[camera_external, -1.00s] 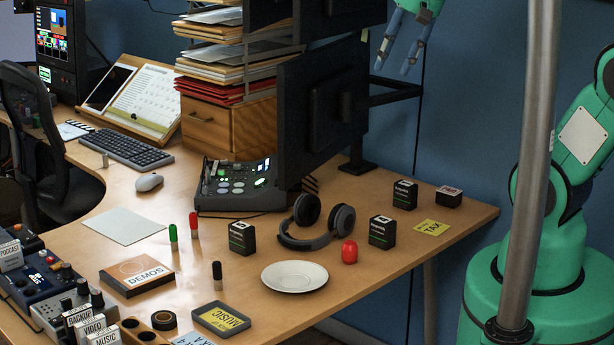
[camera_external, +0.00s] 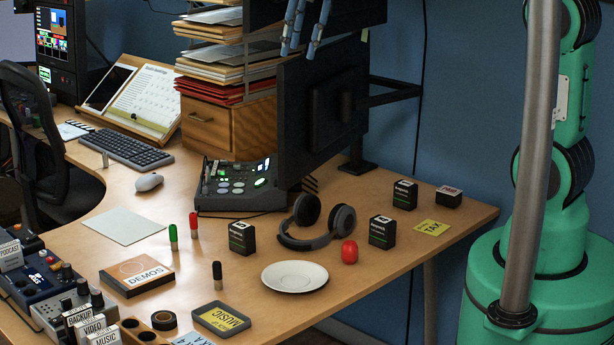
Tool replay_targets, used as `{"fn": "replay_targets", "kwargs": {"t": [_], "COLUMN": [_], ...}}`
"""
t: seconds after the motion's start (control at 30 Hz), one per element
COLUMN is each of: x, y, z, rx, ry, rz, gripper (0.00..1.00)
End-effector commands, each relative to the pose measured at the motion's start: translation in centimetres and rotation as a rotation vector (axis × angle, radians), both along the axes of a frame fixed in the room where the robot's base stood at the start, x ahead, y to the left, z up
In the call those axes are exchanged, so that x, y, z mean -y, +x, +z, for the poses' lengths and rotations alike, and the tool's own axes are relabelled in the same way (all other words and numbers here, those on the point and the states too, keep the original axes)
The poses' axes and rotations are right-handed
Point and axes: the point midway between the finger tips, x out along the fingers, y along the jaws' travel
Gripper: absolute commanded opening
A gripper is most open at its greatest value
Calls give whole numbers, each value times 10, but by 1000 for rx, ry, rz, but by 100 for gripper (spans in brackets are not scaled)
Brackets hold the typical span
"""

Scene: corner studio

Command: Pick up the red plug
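A small red rounded object (camera_external: 349,252), which I take for the red plug, stands upright on the wooden desk (camera_external: 375,283), right of the white plate and in front of the headphones. A slim red-topped stick (camera_external: 194,225) stands further left, beside a similar green one. My gripper (camera_external: 301,50) shows at the top edge, in front of the dark monitor as seen here. Its blue-grey fingers point down and stand apart, with nothing between them. It is high above the desk, clear of the red object. The upper part of my gripper is cut off.
Near the red object are a white plate (camera_external: 294,276), headphones (camera_external: 312,226) and a black box (camera_external: 382,231). Another black box (camera_external: 242,237) stands behind the plate. A large monitor (camera_external: 325,115) rises behind. The desk's front right edge has bare room.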

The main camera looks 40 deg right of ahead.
Motion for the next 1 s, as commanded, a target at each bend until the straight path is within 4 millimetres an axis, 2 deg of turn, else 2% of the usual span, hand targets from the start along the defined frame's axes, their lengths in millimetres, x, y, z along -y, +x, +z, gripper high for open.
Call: {"fn": "replay_targets", "kwargs": {"t": [0.1,0.47,0.77,1.0], "x": [-6,-22,-38,-51], "y": [29,106,164,204], "z": [-11,-56,-107,-157], "rx": [-22,-79,-126,-165], "ry": [1,5,6,5], "rz": [-5,-25,-41,-54], "gripper": [38,38,38,38]}}
